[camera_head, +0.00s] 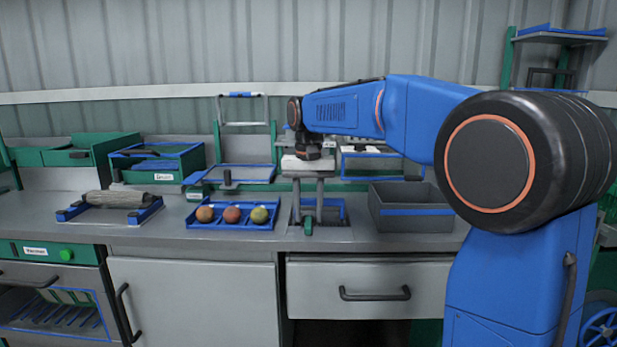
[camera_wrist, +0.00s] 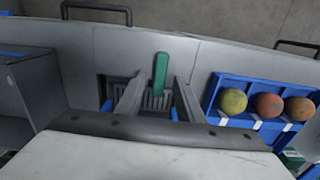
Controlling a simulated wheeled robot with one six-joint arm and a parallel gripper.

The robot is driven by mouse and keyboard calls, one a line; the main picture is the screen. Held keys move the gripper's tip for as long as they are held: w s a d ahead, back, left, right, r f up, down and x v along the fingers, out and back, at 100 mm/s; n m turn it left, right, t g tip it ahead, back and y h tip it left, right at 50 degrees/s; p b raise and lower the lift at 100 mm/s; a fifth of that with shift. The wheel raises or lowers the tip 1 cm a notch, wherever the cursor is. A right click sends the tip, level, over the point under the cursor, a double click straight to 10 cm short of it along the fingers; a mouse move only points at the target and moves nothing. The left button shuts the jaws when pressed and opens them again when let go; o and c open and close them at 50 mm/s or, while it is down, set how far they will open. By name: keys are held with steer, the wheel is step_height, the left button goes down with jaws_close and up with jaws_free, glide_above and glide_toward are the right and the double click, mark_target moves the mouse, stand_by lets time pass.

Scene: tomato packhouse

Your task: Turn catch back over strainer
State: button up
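The green catch (camera_wrist: 160,75) is a narrow upright-looking lever with a rounded end. It lies over the front of the strainer (camera_wrist: 148,103), a slotted grey grate set in the worktop, and points toward the worktop's front edge. The catch also shows in the head view (camera_head: 308,229), low between my fingers. My gripper (camera_head: 308,219) points down above the strainer. In the wrist view, my gripper (camera_wrist: 159,76) has its fingers apart, one on each side of the catch, with gaps visible on both sides. The rear of the strainer is hidden by my gripper's body.
A blue tray (camera_head: 232,226) with three tomatoes stands close left of the strainer. A grey bin (camera_head: 410,225) stands close right. A rolled grey cloth (camera_head: 117,198) lies on a blue-ended stand farther left. The worktop front (camera_head: 340,240) is clear.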

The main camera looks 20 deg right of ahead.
mark_target(309, 221)
step_height(309, 221, up, 16)
stand_by(0.5)
steer(key=s+d+f+n+t, duration=0.2)
steer(key=s+d+f, duration=0.1)
steer(key=s+f, duration=1.2)
steer(key=s+d+f+n+t, duration=0.1)
steer(key=s+d+f+t, duration=0.1)
steer(key=s+f, duration=1.4)
steer(key=s+d, duration=0.1)
steer(key=s, duration=0.1)
steer(key=shift+s+d+f+n+t, duration=0.2)
steer(key=shift+s+d+n+t, duration=0.2)
